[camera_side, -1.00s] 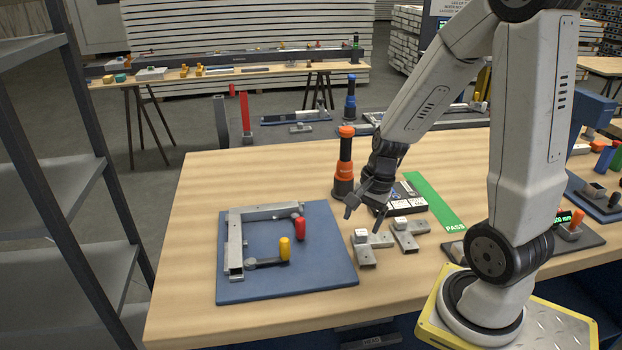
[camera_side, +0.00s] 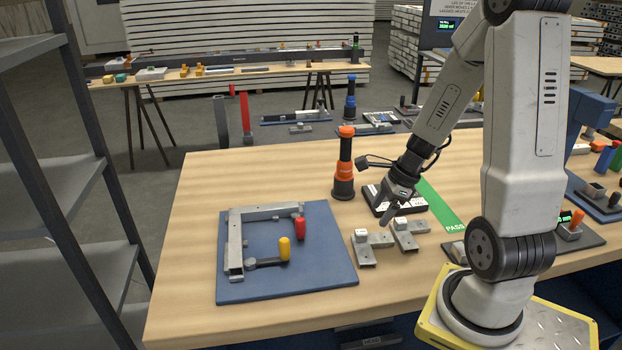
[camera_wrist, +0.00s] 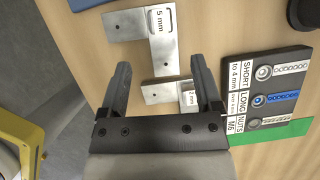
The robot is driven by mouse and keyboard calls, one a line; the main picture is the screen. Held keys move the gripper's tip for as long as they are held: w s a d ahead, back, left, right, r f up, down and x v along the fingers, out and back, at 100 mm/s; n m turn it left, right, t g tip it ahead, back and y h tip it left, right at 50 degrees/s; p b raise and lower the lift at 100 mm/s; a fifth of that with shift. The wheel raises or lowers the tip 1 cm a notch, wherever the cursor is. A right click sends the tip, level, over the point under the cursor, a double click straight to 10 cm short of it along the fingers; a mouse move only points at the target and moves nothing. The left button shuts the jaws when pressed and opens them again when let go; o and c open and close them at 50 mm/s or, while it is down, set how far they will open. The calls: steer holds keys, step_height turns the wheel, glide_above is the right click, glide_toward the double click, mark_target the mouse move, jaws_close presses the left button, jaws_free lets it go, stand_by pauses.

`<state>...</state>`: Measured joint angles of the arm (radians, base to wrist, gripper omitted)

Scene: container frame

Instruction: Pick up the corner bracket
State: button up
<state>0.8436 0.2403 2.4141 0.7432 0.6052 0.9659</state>
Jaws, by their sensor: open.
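Two grey metal corner brackets lie on the wooden table. The left bracket (camera_side: 368,249) has a pale block on it. The right bracket (camera_side: 407,238) lies close beside it. In the wrist view, the bracket labelled 5 mm (camera_wrist: 160,50) lies beyond my fingertips. The other bracket (camera_wrist: 157,93), with a smaller label, shows between my open fingers, below them. My gripper (camera_wrist: 160,70) is open and empty. In the side view my gripper (camera_side: 389,213) points down, just above and behind the right bracket; its second finger is hard to make out.
A black labelled hardware tray (camera_side: 378,206) stands just behind the brackets, beside the green PASS strip (camera_side: 440,203). A blue fixture plate (camera_side: 325,260) carries a metal frame (camera_side: 234,240) and clamps.

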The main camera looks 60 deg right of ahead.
mark_target(376, 245)
steer(key=shift+x, duration=0.75)
steer(key=shift+x, duration=2.6)
steer(key=shift+d, duration=0.1)
steer(key=shift+w, duration=0.1)
jaws_close()
